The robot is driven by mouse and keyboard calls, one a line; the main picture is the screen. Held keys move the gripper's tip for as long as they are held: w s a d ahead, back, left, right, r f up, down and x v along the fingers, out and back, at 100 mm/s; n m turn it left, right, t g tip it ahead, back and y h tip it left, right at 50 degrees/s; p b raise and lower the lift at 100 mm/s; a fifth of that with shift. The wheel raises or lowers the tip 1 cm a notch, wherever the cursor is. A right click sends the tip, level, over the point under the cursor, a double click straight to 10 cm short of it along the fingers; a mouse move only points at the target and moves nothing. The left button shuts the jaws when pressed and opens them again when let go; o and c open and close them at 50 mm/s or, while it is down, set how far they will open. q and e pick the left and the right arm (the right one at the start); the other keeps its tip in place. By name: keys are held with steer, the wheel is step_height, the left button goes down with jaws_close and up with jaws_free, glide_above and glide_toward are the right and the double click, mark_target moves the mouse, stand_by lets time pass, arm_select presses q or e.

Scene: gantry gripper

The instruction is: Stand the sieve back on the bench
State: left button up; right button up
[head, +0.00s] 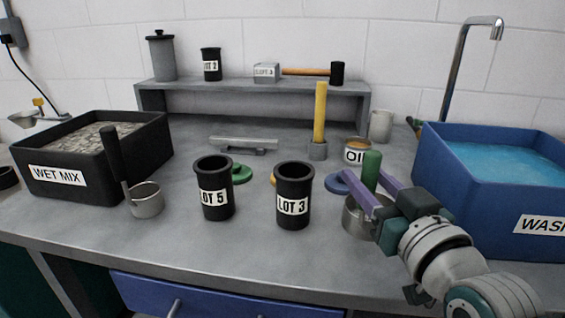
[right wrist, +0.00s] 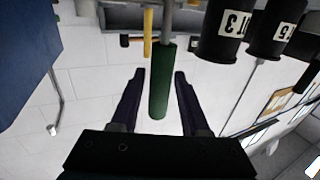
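The sieve looks to be the round metal pan (head: 357,217) with an upright green handle (head: 371,168), at the right of the bench beside the blue wash tub. The pan is partly hidden by my right gripper and appears to be at bench level; I cannot tell whether it touches. My right gripper (head: 368,190) has its purple fingers apart on either side of the handle. In the right wrist view the green handle (right wrist: 160,85) stands between the open fingers (right wrist: 158,75), with a gap on both sides. My left gripper is not in view.
The blue wash tub (head: 478,137) stands close on the right, with a tap behind. Black LOT 3 (head: 294,180) and LOT 5 (head: 213,175) pots stand left of the pan. An oil tin (head: 356,143) is behind it. A black-handled metal cup (head: 146,204) and wet mix tub (head: 42,187) are left.

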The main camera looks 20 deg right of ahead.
steer(key=shift+o, duration=0.8)
steer(key=shift+r, duration=0.3)
steer(key=s+a+f+n+g+y, duration=0.1)
steer(key=s+a+f+n+g, duration=0.1)
steer(key=s+a+g, duration=0.2)
steer(key=s+a+f+n+g+y+p, duration=0.1)
steer(key=s+g, duration=0.9)
steer(key=s, duration=1)
steer(key=a+f+y, duration=0.1)
steer(key=a+f, duration=0.1)
steer(key=a, duration=0.1)
steer(key=shift+s+a+f+n, duration=0.25)
steer(key=shift+s+f+n, duration=0.1)
steer(key=shift+n, duration=0.05)
